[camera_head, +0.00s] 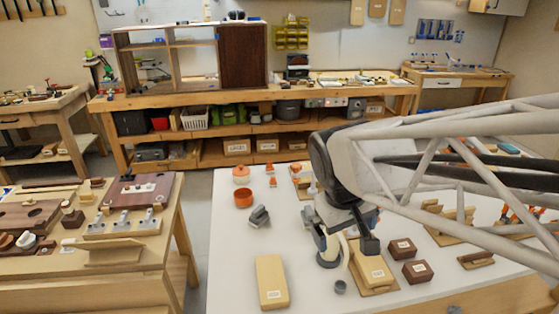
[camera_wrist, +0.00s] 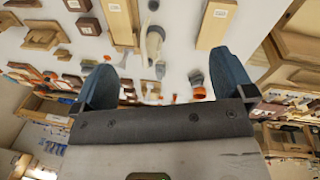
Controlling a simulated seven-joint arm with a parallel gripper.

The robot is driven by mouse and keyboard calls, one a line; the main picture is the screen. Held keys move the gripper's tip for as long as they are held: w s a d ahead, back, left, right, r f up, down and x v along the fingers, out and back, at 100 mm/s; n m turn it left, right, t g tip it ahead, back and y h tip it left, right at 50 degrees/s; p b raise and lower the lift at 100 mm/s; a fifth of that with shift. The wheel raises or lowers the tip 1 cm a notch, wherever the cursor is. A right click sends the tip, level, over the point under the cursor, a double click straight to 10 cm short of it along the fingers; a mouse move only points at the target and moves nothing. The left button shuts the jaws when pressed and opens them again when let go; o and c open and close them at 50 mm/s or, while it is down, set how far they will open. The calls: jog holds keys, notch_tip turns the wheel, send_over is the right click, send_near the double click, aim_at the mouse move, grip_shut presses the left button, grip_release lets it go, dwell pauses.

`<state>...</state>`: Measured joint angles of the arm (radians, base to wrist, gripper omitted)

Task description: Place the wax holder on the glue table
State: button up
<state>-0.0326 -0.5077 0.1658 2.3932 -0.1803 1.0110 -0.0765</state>
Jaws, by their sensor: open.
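My gripper (camera_head: 343,238) is open above the white-topped table (camera_head: 225,262), with its two blue-grey fingers spread in the wrist view (camera_wrist: 162,60). A cream, curved object with a dark round base (camera_head: 328,261) stands below it, partly hidden by the gripper. In the wrist view this cream object (camera_wrist: 155,45) shows between and beyond the fingertips, with nothing held. A grey angular piece (camera_head: 259,216) and an orange open pot (camera_head: 243,198) lie to the left on the white table. I cannot tell for sure which object is the wax holder, or which table is the glue table.
A pale labelled block (camera_head: 271,281), a small grey cup (camera_head: 340,287) and two dark brown boxes (camera_head: 417,271) surround the gripper. A wooden table (camera_head: 100,262) with tools stands left; a long workbench (camera_head: 200,101) stands behind.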

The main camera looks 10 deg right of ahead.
jog(key=s+a+m+t+y, duration=0.1)
jog(key=s+m, duration=0.1)
jog(key=s, duration=0.4)
jog(key=shift+s+r+t+y, duration=0.25)
jog(key=shift+t+y, duration=0.05)
jog(key=shift+y, duration=0.1)
dwell(0.9)
